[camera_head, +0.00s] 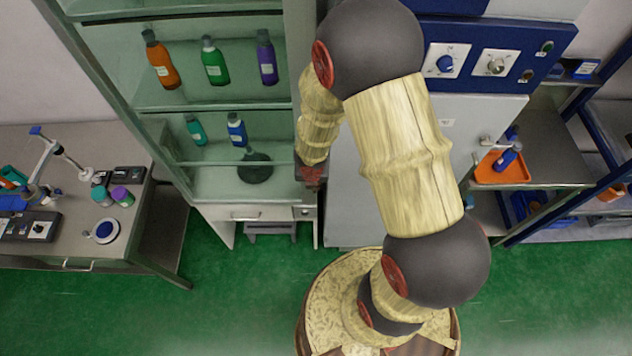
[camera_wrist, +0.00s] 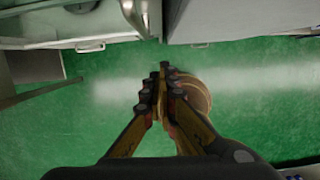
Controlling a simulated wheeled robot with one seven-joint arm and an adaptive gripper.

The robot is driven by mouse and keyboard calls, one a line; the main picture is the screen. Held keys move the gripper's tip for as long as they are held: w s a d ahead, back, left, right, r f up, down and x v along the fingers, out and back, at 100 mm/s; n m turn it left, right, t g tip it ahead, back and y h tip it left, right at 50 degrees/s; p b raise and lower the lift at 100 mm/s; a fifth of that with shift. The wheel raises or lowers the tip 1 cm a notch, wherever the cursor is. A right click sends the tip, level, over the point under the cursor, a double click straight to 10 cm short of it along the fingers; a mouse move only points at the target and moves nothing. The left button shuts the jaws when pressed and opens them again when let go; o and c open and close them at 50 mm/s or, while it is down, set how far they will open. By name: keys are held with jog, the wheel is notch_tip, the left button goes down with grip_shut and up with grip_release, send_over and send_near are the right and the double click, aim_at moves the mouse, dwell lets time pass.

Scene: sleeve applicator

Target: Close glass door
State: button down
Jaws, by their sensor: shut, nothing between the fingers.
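The glass-fronted cabinet (camera_head: 215,185) stands left of centre in the head view, with bottles on its shelves. A pale green upright frame (camera_head: 298,40) runs along its right side, partly behind my arm. I cannot tell the glass door's exact angle, as the clear pane hardly shows. My gripper (camera_head: 311,178) is low at the cabinet's right edge, close to that frame; whether it touches is hidden. In the wrist view my gripper (camera_wrist: 163,70) has its fingertips together and empty, above the green floor. A pale cabinet edge (camera_wrist: 138,12) shows just beyond the fingertips.
A grey machine (camera_head: 350,200) with a blue control panel (camera_head: 470,62) stands right of the cabinet, partly behind my arm. A steel bench (camera_head: 60,150) with lab items is at left. A shelf with an orange tray (camera_head: 502,168) is at right. Green floor (camera_head: 240,300) in front is clear.

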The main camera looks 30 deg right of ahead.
jog(key=w+d+p+v, duration=0.1)
jog(key=p+v, duration=0.2)
jog(key=v, duration=0.5)
jog(key=shift+a+r+p, duration=0.25)
jog(key=shift+a+p, duration=0.05)
jog(key=shift+a, duration=0.1)
